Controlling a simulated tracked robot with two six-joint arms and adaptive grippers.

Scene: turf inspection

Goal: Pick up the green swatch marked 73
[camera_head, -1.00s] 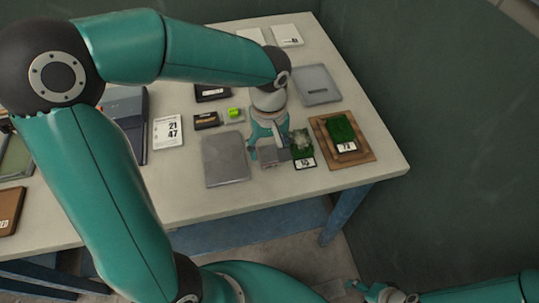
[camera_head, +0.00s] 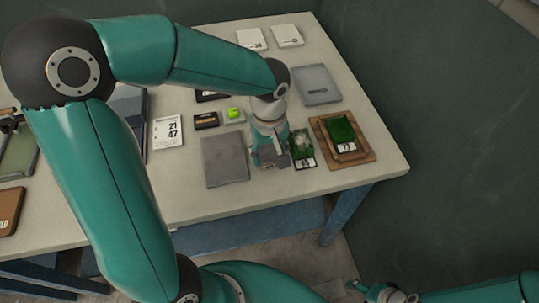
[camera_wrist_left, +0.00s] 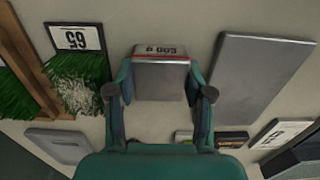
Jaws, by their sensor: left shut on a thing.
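A green turf swatch (camera_head: 342,131) with a white label lies on stacked wooden boards (camera_head: 367,154) at the table's right. Its label seems to start with 7; the second digit is unclear. Another green swatch (camera_head: 301,144), with a pale worn patch, lies left of it; its label also shows in the wrist view (camera_wrist_left: 75,39). My left gripper (camera_head: 268,158) is just left of this second swatch.
A grey plate (camera_head: 225,160) lies left of my left gripper and a grey tray (camera_head: 316,85) behind the boards. A card marked 21 47 (camera_head: 168,132), a dark box (camera_head: 206,120) and a bright green item (camera_head: 233,113) are nearby. The table's front edge is close.

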